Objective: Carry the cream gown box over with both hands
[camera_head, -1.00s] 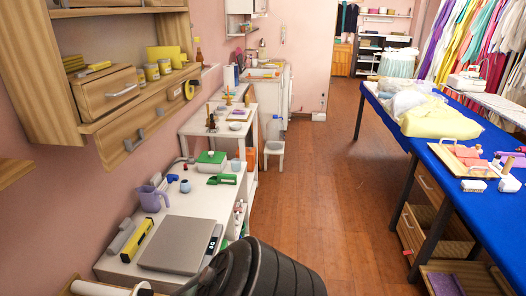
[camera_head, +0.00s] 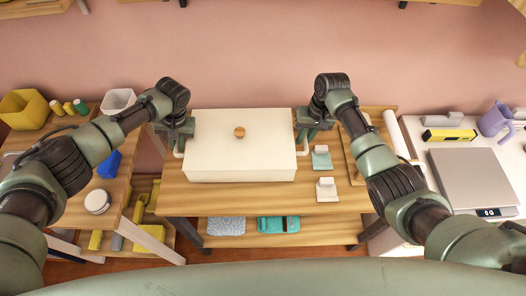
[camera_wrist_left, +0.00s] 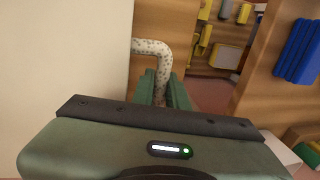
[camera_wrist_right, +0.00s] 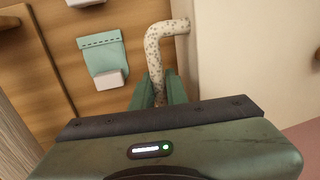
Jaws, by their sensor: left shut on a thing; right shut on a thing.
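The cream gown box (camera_head: 240,160) with a small round wooden knob on its lid is level over a wooden table (camera_head: 250,200). I cannot tell whether it touches the tabletop. My left gripper (camera_head: 180,145) is at its left side, shut on a speckled side handle (camera_wrist_left: 150,47). My right gripper (camera_head: 303,143) is at its right side, shut on the matching handle (camera_wrist_right: 156,42). In both wrist views the fingers close around the handle, beside the box's pale wall. The box's back and underside are hidden.
Two small blocks, one on a teal pad (camera_head: 321,158) and one white (camera_head: 326,188), lie right of the box. A scale (camera_head: 472,178) stands on the white table at right. The left table holds a yellow bin (camera_head: 24,110). Folded cloths (camera_head: 225,226) lie on the lower shelf.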

